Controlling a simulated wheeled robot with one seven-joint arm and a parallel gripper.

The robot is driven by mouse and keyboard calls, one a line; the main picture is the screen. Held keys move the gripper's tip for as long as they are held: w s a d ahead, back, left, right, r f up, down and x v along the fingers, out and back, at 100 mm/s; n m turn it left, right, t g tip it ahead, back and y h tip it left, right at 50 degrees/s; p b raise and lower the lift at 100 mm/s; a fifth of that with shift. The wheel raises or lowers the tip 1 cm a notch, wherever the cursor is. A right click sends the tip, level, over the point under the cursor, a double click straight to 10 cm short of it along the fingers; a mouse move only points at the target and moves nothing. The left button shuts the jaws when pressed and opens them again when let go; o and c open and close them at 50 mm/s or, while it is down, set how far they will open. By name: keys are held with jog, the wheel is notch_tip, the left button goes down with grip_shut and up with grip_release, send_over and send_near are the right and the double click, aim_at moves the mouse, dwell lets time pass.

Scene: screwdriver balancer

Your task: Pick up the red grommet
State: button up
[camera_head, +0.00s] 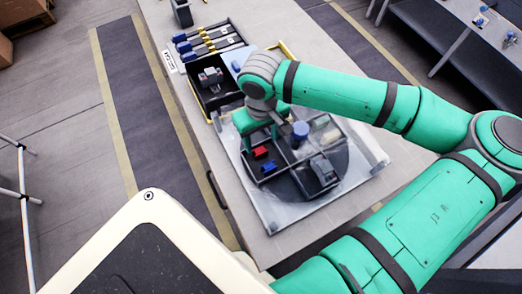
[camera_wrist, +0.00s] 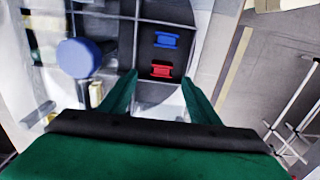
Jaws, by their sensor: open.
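The red grommet (camera_wrist: 161,71) lies in a dark compartment of a divided tray (camera_wrist: 120,16). In the wrist view it sits just ahead of and between the fingertips of my gripper (camera_wrist: 160,80), nothing held. The red grommet also shows in the head view (camera_head: 260,152), beside my green gripper (camera_head: 258,136). A blue grommet (camera_wrist: 166,40) lies in the same compartment, a short way beyond the red one; it also shows in the head view (camera_head: 268,167). The gap between the fingers and the red grommet in height cannot be told.
A blue round-topped part (camera_head: 300,131) stands in the tray close to my gripper. A grey part (camera_head: 323,168) lies in another compartment. A black bin (camera_head: 205,98) with a grey part stands behind, with several blue-ended tools (camera_head: 205,38) beyond. Thin dividers separate the compartments.

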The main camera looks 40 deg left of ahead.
aim_at(261, 150)
jog(key=shift+s+a+f, duration=0.1)
jog(key=shift+f, duration=1.5)
jog(key=shift+s+a+f, duration=0.1)
jog(key=shift+f, duration=1.5)
jog(key=shift+w+d, duration=0.1)
jog(key=shift+w, duration=0.05)
jog(key=c, duration=1.3)
